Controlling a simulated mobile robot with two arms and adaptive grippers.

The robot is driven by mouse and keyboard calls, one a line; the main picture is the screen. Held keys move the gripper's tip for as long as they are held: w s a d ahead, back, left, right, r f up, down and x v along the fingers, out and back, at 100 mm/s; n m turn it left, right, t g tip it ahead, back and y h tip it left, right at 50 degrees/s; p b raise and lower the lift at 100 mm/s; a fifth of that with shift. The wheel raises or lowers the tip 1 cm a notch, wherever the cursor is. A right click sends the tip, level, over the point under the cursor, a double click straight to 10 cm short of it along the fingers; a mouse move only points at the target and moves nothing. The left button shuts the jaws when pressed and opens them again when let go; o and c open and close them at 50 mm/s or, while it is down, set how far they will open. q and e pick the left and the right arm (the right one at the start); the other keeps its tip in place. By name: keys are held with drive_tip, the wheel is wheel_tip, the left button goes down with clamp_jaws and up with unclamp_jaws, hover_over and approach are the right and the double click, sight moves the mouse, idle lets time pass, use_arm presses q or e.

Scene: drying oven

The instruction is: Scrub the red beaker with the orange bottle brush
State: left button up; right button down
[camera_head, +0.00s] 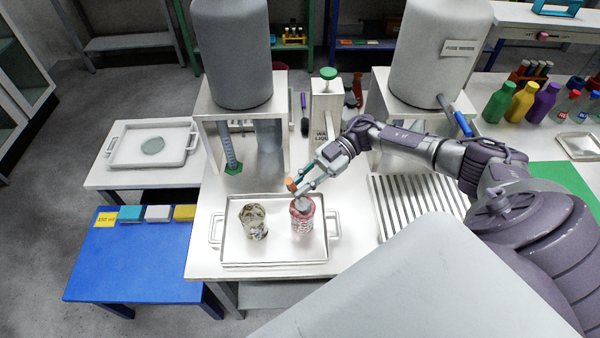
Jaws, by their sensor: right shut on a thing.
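The red beaker (302,222), clear with red markings, stands upright on the right half of a metal tray (275,258). My right gripper (297,186) is just above its rim, shut on the orange bottle brush (291,185). The brush's orange end shows between the fingertips. A pale part below the fingers is at the beaker mouth, but I cannot tell whether the bristles touch the inner wall. My left gripper is not in view.
A second glass beaker (253,220) stands left of the red one on the tray. A ribbed drying rack (410,205) lies to the right. Two large grey tanks on stands (232,50) rise behind, with a green-capped dispenser (327,105) between them. A blue table (130,260) is at left.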

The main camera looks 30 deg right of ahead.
wheel_tip(320, 180, up, 8)
drive_tip(key=p, duration=0.6)
drive_tip(key=shift+f, duration=0.1)
idle(0.6)
